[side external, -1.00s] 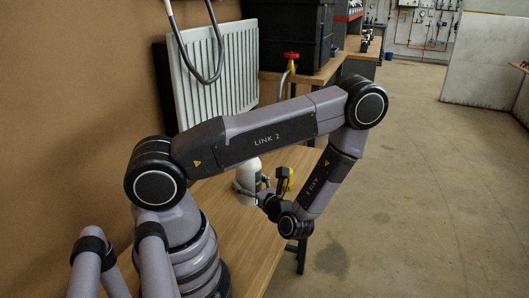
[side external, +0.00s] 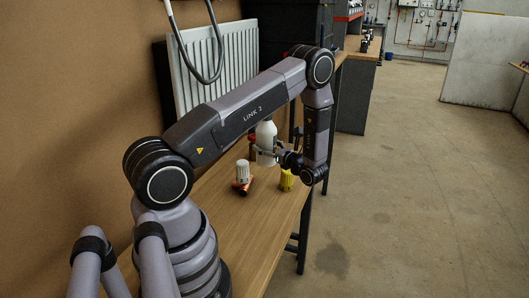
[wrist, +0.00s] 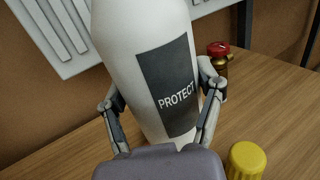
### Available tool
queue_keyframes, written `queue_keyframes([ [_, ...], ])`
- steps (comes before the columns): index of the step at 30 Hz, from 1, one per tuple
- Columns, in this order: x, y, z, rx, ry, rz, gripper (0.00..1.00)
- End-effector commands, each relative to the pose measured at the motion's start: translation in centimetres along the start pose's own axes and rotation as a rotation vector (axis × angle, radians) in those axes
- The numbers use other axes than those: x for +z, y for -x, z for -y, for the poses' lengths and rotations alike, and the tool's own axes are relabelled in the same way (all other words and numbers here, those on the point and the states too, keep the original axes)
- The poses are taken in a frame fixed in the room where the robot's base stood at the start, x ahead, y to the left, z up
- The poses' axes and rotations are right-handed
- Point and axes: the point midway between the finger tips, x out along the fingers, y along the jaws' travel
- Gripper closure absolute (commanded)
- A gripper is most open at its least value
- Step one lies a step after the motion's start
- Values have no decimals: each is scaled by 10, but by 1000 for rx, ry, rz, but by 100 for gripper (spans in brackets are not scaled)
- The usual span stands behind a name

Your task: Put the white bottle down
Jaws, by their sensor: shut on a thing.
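The white bottle (side external: 266,139) is upright in the side external view, above or on the far part of the wooden bench. It fills the middle of the wrist view (wrist: 125,50), with a dark label reading PROTECT and a slight lean in the picture. My gripper (side external: 270,155) is shut on the bottle, with one finger on each side of it; the fingers also show in the wrist view (wrist: 162,118). The bottle's base is partly hidden behind the gripper body, and I cannot tell whether it touches the bench.
The wooden bench (side external: 240,228) has clear room at the front. A yellow cap (side external: 286,181) and a white-and-orange valve head (side external: 242,173) stand nearer than the bottle. A red-topped brass fitting (wrist: 219,62) stands beyond it at right. A white radiator (side external: 225,72) hangs on the wall.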

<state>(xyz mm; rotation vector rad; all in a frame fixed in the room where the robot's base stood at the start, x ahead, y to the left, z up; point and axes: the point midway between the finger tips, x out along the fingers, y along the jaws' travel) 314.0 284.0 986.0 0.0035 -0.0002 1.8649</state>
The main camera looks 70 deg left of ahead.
Motion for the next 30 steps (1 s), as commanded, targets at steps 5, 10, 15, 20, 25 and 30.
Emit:
queue_keyframes([
  [5,6,-20,16,17,2,1,74],
  [10,-8,-36,46,18,3,0,74],
  [15,-26,-54,82,18,3,1,74],
  [20,-53,-67,107,16,0,0,74],
  [25,-74,-75,123,17,1,1,74],
  [30,-81,-77,129,16,1,1,74],
])
